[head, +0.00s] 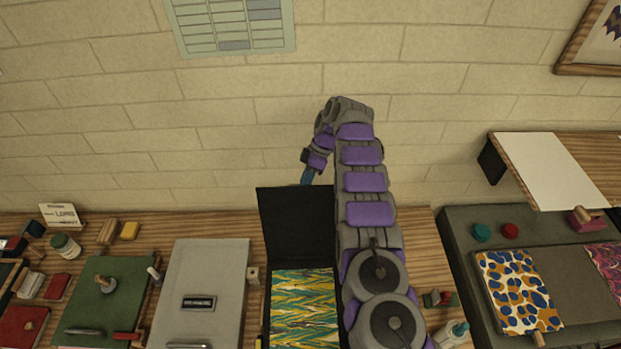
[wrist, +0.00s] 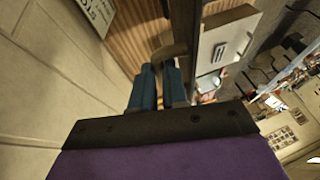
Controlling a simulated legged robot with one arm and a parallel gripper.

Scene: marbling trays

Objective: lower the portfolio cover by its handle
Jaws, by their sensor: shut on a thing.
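The black portfolio cover (head: 285,225) stands raised, roughly upright, at the back of the open portfolio. Below it lies a marbled sheet (head: 303,305) in green, yellow and white. My gripper (head: 307,178) is at the cover's top edge, reached over from my arm, which hides the portfolio's right side. In the wrist view, the teal fingers of my gripper (wrist: 158,88) are shut on the tan handle (wrist: 167,51), beside the dark edge of the cover (wrist: 184,25). The handle is not clear in the head view.
A grey closed folder (head: 205,275) and a green board (head: 100,305) with a knob lie to the left. To the right are small bottles and a dark tray (head: 460,225) with marbled sheets. A brick wall (head: 150,130) rises behind the wooden bench.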

